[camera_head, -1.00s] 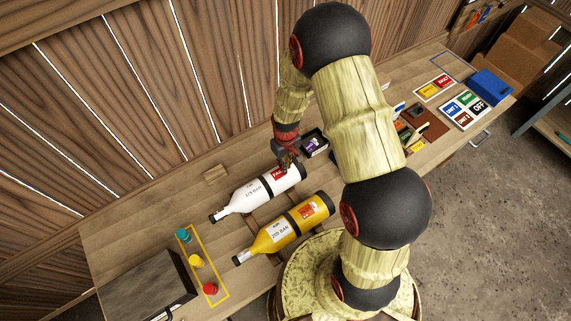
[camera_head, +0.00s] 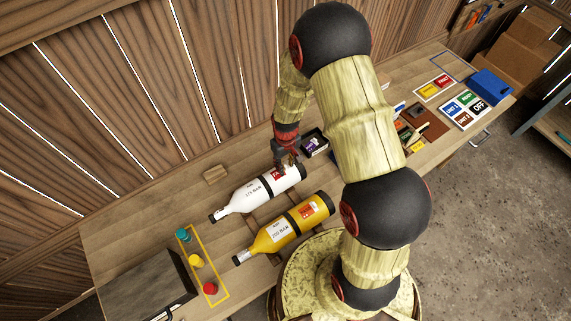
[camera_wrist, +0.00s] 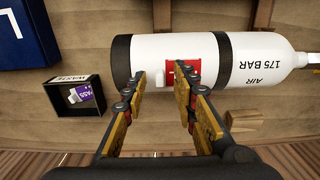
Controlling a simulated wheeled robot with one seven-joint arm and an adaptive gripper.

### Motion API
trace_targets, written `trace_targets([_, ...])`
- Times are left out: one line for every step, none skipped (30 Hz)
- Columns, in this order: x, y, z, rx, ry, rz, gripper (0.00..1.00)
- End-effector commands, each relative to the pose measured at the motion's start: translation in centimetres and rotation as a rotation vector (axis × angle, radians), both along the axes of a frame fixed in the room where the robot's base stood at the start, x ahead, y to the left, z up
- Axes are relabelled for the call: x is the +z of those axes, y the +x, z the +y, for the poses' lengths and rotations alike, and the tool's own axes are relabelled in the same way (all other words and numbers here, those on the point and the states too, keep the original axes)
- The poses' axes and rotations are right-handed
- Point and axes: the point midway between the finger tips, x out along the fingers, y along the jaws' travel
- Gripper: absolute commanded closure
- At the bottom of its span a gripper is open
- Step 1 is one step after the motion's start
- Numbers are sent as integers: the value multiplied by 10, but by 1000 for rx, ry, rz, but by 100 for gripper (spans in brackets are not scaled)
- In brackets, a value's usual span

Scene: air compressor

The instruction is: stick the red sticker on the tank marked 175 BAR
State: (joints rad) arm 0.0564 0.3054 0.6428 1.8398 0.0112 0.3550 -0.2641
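The white tank (camera_head: 240,198) marked 175 BAR lies on its side on the bench; it also fills the upper right of the wrist view (camera_wrist: 172,48). A red sticker (camera_head: 278,174) is on its white side near the black band at its base end. In the wrist view the sticker (camera_wrist: 180,67) lies flat against the tank, partly hidden by the right finger. My gripper (camera_wrist: 161,80) is open, its two fingers apart with nothing between them, close to the tank surface. From the head camera my gripper (camera_head: 287,163) is over the tank's base end.
A yellow tank (camera_head: 275,235) marked 200 BAR, with a red-orange label, lies parallel in front. A small black box (camera_wrist: 78,96) labelled WASTE holds a purple-and-white PASS piece (camera_wrist: 84,95). A wooden block (camera_head: 215,173) stands behind the white tank. Coloured knobs are at the left.

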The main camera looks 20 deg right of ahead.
Motion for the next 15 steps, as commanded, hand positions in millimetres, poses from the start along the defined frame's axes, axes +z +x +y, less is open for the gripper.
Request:
trace_targets([0, 0, 0, 0, 0, 0, 72])
trace_targets([1, 0, 0, 0, 0, 0, 72])
trace_targets([2, 0, 0, 0, 0, -1, 72])
trace_targets([4, 1, 0, 0, 0, -2, 72])
trace_targets([7, 1, 0, 0, -1, -2, 72])
trace_targets([11, 1, 0, 0, 0, -4, 72])
trace_targets([15, 2, 0, 0, 0, -4, 72])
trace_targets([19, 2, 0, 0, 0, -4, 72])
trace_targets([27, 2, 0, 0, 0, -5, 72])
trace_targets([32, 2, 0, 0, 0, -5, 72])
trace_targets([39, 2, 0, 0, 0, -5, 72])
trace_targets([47, 2, 0, 0, -1, -6, 72])
trace_targets([54, 2, 0, 0, 0, -5, 72])
trace_targets([60, 2, 0, 0, 0, -5, 72])
trace_targets([68, 2, 0, 0, 0, -5, 72])
